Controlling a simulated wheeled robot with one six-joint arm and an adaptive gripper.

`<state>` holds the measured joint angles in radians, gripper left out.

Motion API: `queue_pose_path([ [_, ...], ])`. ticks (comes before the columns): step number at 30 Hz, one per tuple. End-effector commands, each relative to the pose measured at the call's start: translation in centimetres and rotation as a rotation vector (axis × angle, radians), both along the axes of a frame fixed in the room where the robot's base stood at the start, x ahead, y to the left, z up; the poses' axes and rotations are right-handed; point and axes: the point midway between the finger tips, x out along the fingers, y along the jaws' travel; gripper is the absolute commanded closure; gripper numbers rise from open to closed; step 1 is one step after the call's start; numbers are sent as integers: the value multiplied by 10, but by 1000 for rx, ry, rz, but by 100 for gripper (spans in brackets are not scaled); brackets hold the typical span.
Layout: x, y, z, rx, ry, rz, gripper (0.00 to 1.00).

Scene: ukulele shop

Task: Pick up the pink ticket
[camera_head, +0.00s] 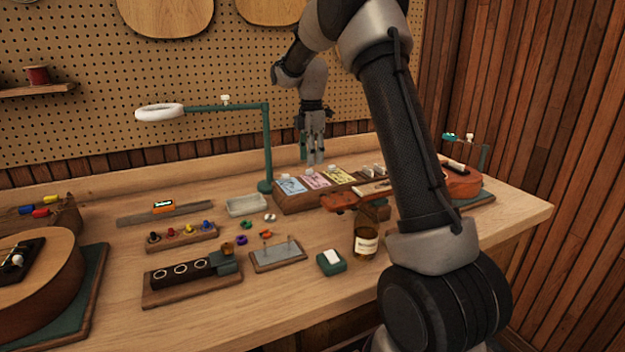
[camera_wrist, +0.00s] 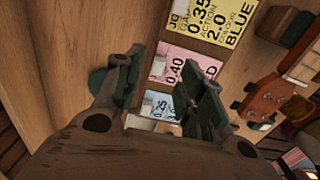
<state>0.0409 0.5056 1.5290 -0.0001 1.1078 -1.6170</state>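The pink ticket (camera_head: 316,180) lies in a wooden holder (camera_head: 290,206) on the workbench, between a blue ticket (camera_head: 291,185) and a yellow ticket (camera_head: 340,174). My gripper (camera_head: 314,160) points down just above and behind the holder. In the wrist view the two fingers stand apart with nothing held between them (camera_wrist: 160,82). The pink ticket (camera_wrist: 188,62) shows there beyond the fingers, partly covered by the right one. The yellow ticket (camera_wrist: 225,20) is above it and the blue ticket (camera_wrist: 153,106) below it, partly hidden.
A ukulele (camera_head: 462,182) lies right of the holder, its headstock close to it. A green lamp stand (camera_head: 267,150) rises just left of the holder. A brown bottle (camera_head: 366,243) stands in front. The pegboard wall (camera_head: 240,60) is behind.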

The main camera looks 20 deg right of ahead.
Motion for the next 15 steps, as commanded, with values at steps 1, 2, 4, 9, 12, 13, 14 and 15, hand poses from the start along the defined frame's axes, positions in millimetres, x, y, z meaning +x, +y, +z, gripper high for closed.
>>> queue_pose_path([
  [1, 0, -2, -9, 0, 2, -1, 61],
  [2, 0, -3, -14, 0, 2, -1, 61],
  [4, 0, -4, -25, 0, 2, -1, 61],
  [9, 1, -4, -40, 0, -1, -2, 61],
  [12, 1, -4, -41, 0, -1, -2, 61],
  [13, 1, -4, -41, 0, -1, -2, 61],
  [14, 1, -4, -41, 0, -1, -2, 61],
  [15, 1, -4, -41, 0, -1, -2, 61],
])
